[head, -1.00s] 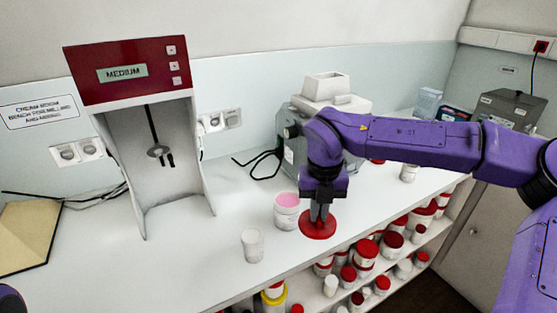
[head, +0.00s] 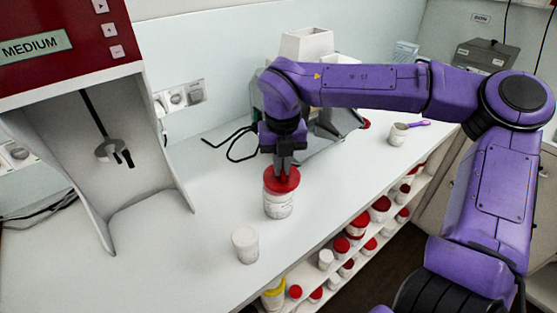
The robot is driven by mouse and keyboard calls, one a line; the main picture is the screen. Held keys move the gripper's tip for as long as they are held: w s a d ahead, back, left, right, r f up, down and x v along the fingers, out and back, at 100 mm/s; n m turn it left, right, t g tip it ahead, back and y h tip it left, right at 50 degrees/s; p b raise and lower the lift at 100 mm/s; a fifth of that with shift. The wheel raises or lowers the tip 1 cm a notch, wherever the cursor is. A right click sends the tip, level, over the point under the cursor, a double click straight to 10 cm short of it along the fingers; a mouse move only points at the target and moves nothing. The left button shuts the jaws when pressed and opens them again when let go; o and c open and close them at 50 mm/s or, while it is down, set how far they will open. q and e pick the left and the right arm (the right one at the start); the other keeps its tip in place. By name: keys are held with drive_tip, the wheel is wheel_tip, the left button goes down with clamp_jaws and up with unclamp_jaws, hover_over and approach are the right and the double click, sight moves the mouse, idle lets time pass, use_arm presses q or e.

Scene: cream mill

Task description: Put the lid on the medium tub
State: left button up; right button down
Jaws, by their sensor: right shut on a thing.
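The medium tub (head: 279,207) is white with a label and stands upright on the white bench. The red lid (head: 282,181) is at the tub's mouth and covers it from this view. I cannot tell whether it is fully seated. My right gripper (head: 284,171) is above the tub, pointing down, shut on the lid. The pink contents of the tub are hidden. My left gripper is not in view.
A smaller white tub (head: 245,246) stands in front, to the left. The mixing machine (head: 100,150) marked MEDIUM is at left. A white cup (head: 398,134) with a purple spoon is at right. Lidded tubs fill the shelves (head: 370,215) below the bench edge.

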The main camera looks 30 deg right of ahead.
drive_tip(key=w+f, duration=0.2)
drive_tip(key=f, duration=0.1)
drive_tip(key=shift+w+b, duration=0.15)
drive_tip(key=shift+b, duration=0.25)
drive_tip(key=shift+s+r, duration=0.3)
drive_tip(key=shift+s, duration=0.3)
drive_tip(key=shift+w+f, duration=0.3)
drive_tip(key=shift+w, duration=0.2)
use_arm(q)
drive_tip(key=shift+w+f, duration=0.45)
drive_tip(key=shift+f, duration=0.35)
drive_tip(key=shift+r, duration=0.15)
use_arm(e)
drive_tip(key=shift+s+r, duration=0.1)
drive_tip(key=shift+s, duration=0.1)
drive_tip(key=shift+f, duration=0.6)
drive_tip(key=c, duration=0.7)
unclamp_jaws()
